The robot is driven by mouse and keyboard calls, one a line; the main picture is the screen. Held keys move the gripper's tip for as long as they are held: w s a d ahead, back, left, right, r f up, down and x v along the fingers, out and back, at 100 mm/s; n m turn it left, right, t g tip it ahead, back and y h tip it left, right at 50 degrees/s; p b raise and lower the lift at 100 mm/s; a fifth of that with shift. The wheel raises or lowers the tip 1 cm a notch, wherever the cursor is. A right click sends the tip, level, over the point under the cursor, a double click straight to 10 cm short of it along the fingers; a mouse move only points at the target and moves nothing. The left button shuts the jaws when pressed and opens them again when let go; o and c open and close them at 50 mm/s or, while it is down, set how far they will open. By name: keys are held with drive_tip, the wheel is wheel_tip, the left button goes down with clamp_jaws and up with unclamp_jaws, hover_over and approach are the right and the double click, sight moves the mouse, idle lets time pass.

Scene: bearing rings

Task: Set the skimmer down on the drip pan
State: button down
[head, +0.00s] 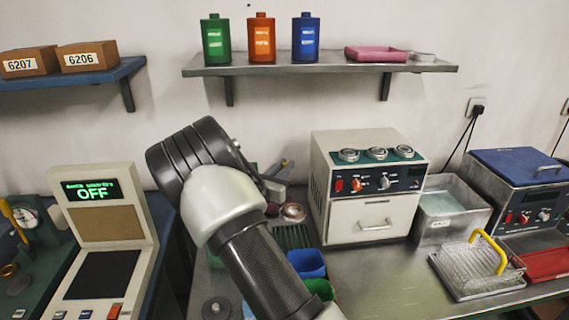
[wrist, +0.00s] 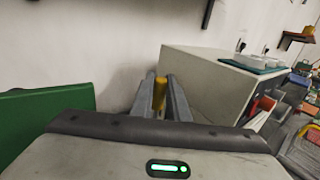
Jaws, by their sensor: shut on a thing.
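My gripper (wrist: 160,78) is shut on a yellow handle (wrist: 160,95), seen between its two grey fingers in the wrist view; I take it to be the skimmer's handle. The rest of the skimmer is hidden. In the head view my arm covers most of the gripper, and only grey finger parts (head: 281,170) show left of the white oven-like box. A shallow metal tray (head: 475,293) at the right of the bench may be the drip pan. A wire basket (head: 470,264) with a yellow handle stands on it.
The white box (head: 372,190), with rings on top, stands close right of my gripper. A metal tank (head: 447,212) stands beside it. Blue (head: 307,263) and green bins are near my arm. A red tray (head: 546,264) lies far right. The bench before the box is clear.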

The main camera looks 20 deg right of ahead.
wheel_tip(320, 180, down, 4)
drive_tip(key=shift+a+f+b, duration=0.1)
drive_tip(key=shift+f+b, duration=0.15)
drive_tip(key=shift+b, duration=0.55)
drive_tip(key=shift+f+b, duration=1.9)
drive_tip(key=shift+f, duration=1.2)
drive_tip(key=c, duration=1.6)
unclamp_jaws()
drive_tip(key=shift+c, duration=0.2)
drive_tip(key=shift+r+p, duration=3.4)
drive_tip(key=shift+r, duration=2.15)
